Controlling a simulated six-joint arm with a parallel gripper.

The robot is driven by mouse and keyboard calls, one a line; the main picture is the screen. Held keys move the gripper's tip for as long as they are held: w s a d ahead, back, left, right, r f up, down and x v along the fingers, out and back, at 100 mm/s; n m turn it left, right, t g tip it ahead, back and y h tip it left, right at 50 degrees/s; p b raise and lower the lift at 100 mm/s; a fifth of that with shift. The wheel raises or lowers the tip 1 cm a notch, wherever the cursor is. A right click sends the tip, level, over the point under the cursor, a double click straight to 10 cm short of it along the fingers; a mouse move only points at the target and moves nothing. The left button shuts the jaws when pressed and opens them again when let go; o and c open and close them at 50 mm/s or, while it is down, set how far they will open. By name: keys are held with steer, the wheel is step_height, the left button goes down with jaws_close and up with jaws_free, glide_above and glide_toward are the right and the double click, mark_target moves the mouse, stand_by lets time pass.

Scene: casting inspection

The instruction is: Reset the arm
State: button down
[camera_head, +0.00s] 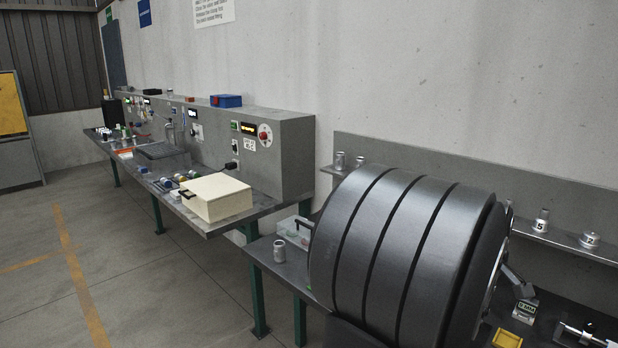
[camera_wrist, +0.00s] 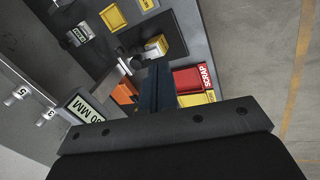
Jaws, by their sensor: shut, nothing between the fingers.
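My gripper (camera_wrist: 156,88) shows in the wrist view, its dark fingers together in the middle of the picture with nothing seen between them. Its wide dark body fills the bottom of that view. The fingers hang above a bench, in front of a red bin marked SCRAP (camera_wrist: 194,79) and beside an orange bin (camera_wrist: 124,93). I cannot tell how far above the bench they are.
The near bench (camera_head: 262,254) carries a metal casting (camera_head: 279,251) and a clear box (camera_head: 295,232). A back shelf (camera_head: 565,240) holds several small metal parts. A cream box (camera_head: 215,197) stands on the farther bench. The wrist view shows yellow blocks (camera_wrist: 113,17) and a display (camera_wrist: 85,109). The floor at left is clear.

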steer(key=d+f+n+h, duration=0.2)
steer(key=d+f, duration=0.2)
steer(key=f, duration=0.2)
steer(key=v, duration=0.9)
steer(key=shift+w+r+g, duration=0.2)
steer(key=shift+r+g, duration=0.15)
steer(key=shift+g, duration=0.05)
steer(key=shift+a, duration=0.15)
